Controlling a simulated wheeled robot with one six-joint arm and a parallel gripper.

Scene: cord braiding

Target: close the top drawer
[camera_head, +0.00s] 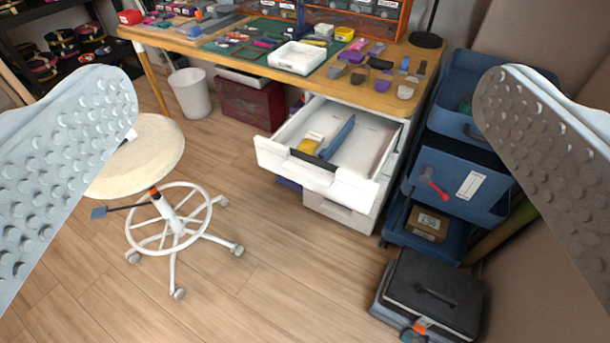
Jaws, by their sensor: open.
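The white top drawer (316,178) stands pulled out from the white drawer cabinet (341,215) under the right end of the wooden desk. It holds a yellow item (309,144) and a blue strip-shaped item (338,136) by a dark divider. A lower drawer front below it looks shut. My gripper (308,100) is open, with its two grey dimpled fingers large at the left and right edges. The drawer appears between the fingers, farther off, and neither finger touches it. The gripper holds nothing.
A round cream stool (146,160) on casters stands at left. A blue cart (462,165) stands right of the cabinet, with a black case (435,288) on the floor before it. The desk (385,97) carries trays and tools. The floor in front of the drawer is clear.

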